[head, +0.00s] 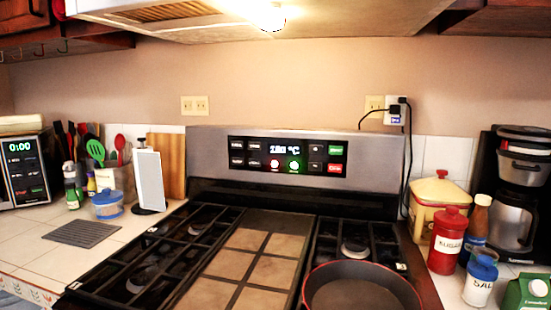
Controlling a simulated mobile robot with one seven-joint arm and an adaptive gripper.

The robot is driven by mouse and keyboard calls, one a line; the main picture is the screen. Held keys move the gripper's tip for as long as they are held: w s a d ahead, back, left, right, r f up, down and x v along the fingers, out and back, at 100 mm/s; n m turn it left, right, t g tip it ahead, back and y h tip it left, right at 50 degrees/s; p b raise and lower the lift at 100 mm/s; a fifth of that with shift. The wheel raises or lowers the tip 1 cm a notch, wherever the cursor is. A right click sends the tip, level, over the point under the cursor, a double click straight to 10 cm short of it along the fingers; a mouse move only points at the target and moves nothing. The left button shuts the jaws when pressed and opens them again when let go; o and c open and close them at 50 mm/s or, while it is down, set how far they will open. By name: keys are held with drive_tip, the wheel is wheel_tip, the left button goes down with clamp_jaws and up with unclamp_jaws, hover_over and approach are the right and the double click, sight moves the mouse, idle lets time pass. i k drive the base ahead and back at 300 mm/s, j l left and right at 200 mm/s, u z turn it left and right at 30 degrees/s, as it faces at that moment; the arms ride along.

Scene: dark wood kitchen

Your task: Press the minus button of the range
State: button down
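The range (215,142) stands against the back wall, with a steel backguard above its cooktop. Its black control panel (265,146) sits in the middle of the backguard. The display (284,149) is lit and seems to read 180 °C. Below it are a round red-lit button (274,164) and a round green-lit button (294,165). Their symbols are too small to read, so I cannot tell for certain which is minus. Green and red rectangular buttons are at the panel's right end, with dark labelled buttons at its left. My gripper is not in view.
A dark pan (360,292) sits on the front right of the cooktop. A white paper-towel-like holder (149,178) and utensils stand left of the range. Canisters, including a red sugar jar (447,240), and a coffee maker (523,185) stand right. The space before the panel looks clear.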

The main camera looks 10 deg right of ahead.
sight(315, 166)
drive_tip(key=i+l+z, duration=0.2)
drive_tip(key=l+z, duration=0.15)
drive_tip(key=i+l+z, duration=0.35)
drive_tip(key=k+l, duration=0.05)
